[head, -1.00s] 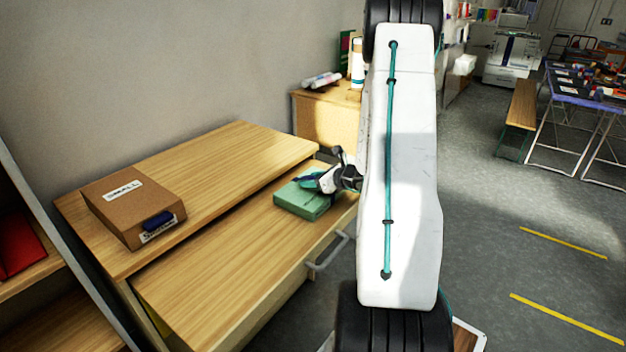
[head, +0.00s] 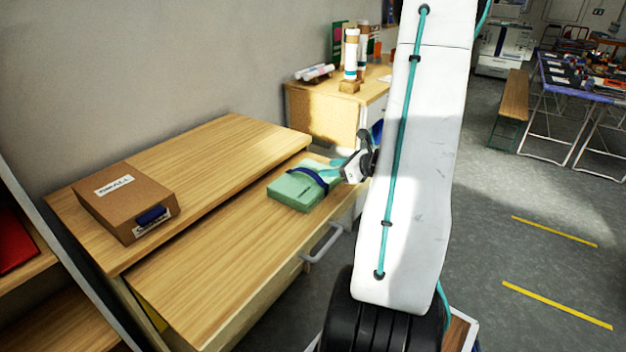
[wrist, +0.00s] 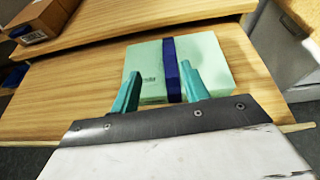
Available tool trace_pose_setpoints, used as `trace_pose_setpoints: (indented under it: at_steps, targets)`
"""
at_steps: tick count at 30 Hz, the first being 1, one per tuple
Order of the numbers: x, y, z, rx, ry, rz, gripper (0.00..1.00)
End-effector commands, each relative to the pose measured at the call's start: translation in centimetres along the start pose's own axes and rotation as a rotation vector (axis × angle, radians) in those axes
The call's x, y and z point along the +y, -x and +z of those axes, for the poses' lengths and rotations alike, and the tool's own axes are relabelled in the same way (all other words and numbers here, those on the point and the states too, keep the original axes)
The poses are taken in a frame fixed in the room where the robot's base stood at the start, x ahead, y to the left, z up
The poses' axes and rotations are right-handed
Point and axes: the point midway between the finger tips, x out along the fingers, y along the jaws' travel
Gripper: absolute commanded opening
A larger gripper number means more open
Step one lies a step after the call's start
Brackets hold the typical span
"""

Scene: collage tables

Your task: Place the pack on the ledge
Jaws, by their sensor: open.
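The pack is a light green, flat box with a dark blue band (head: 296,190). It lies flat on the lower wooden ledge (head: 215,270), near its right end. My gripper (head: 338,168) is at the pack's right side in the head view. In the wrist view the pack (wrist: 206,55) lies just ahead of the teal fingers. My gripper also shows in the wrist view (wrist: 160,88), its fingers spread apart with nothing held between them. I cannot tell whether a fingertip touches the pack.
A brown cardboard box (head: 118,198) sits on the raised wooden top (head: 215,150) behind the ledge. A metal handle (head: 322,243) is on the front below the ledge. A cabinet with rolls (head: 322,110) stands behind. The ledge's left part is clear.

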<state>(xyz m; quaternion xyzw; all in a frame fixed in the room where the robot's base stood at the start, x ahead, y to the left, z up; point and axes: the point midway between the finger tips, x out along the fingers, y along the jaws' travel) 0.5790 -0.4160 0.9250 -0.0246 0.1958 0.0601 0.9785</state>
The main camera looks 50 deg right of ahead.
Motion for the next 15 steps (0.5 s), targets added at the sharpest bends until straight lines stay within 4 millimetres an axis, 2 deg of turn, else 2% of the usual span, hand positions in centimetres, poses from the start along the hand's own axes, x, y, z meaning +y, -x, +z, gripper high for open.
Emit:
trace_pose_setpoints:
  at_steps: [2,4,5,6,8,9,12,15]
  targets:
    - [2.7,-1.0,2.6,0.005,0.102,0.086,0.45]
    - [6.7,-2.0,5.6,0.014,0.244,0.205,0.45]
    - [8.8,-2.4,7.0,0.018,0.317,0.265,0.45]
    - [11.8,-2.6,8.7,0.023,0.422,0.352,0.45]
    - [16.5,-2.5,10.9,0.028,0.59,0.485,0.45]
    - [19.6,-2.2,11.9,0.031,0.702,0.573,0.45]
    - [26.5,-0.4,13.7,0.035,0.982,0.779,0.45]
    - [32.2,2.5,14.4,0.034,1.266,0.97,0.45]
